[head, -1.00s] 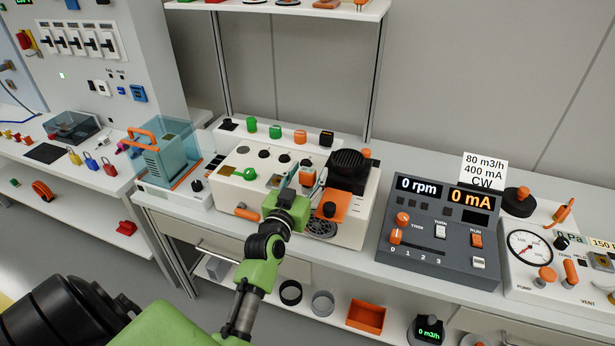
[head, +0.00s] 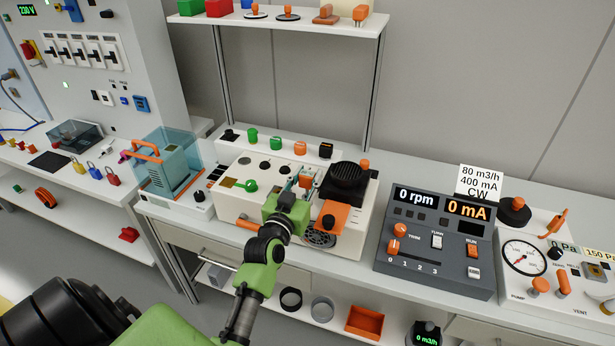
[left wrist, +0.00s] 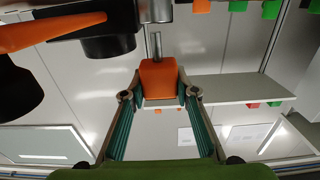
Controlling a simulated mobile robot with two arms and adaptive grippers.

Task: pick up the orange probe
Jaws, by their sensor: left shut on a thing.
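The orange probe (left wrist: 158,78) is a blocky orange piece with a thin metal pin. In the left wrist view it sits between the two teal-lined fingers of my left gripper (left wrist: 159,96), which are shut on it. In the head view, my left gripper (head: 304,184) is over the white instrument box (head: 352,224), and the probe (head: 306,181) shows as a small orange patch between the fingers, partly hidden by them. I cannot tell whether the pin is clear of the box. My right gripper is not in view.
A black round unit (head: 348,182) and an orange plate (head: 333,216) with a black knob stand close right of the gripper. A row of coloured knobs (head: 300,148) lies behind. A blue clear-walled case (head: 172,165) is left, a dark control panel (head: 436,235) right, a shelf (head: 285,27) above.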

